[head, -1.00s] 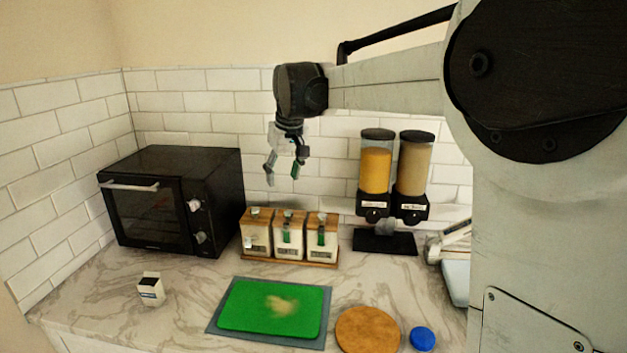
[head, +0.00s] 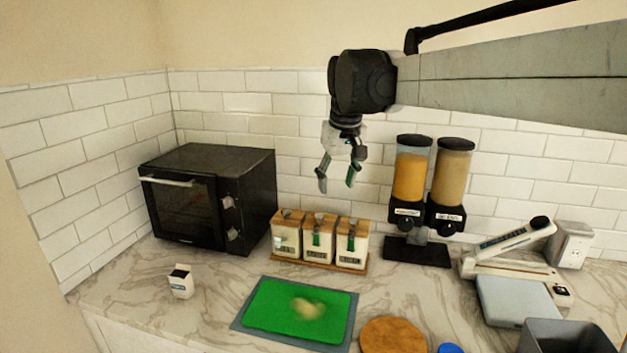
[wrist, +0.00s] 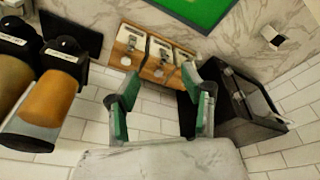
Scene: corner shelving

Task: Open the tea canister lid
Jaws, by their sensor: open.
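Three white canisters with wooden lids stand in a row: left (head: 287,242), middle (head: 318,245) and right (head: 351,248). Their labels are too small to read, so I cannot tell which holds tea. All three lids look closed. The row also shows in the wrist view, at the upper middle (wrist: 158,58). My gripper (head: 337,184) is open and empty, in the air above the canisters, apart from them. In the head view it appears over the middle and right ones. Its two green-padded fingers (wrist: 160,82) show spread in the wrist view.
The canisters share a wooden tray (head: 362,269). A black oven (head: 208,200) stands left, and two dispensers (head: 411,178) (head: 452,180) stand right. A green cutting board (head: 272,305) lies in front. A small white carton (head: 181,285) stands at front left. A scale-like device (head: 520,295) is at right.

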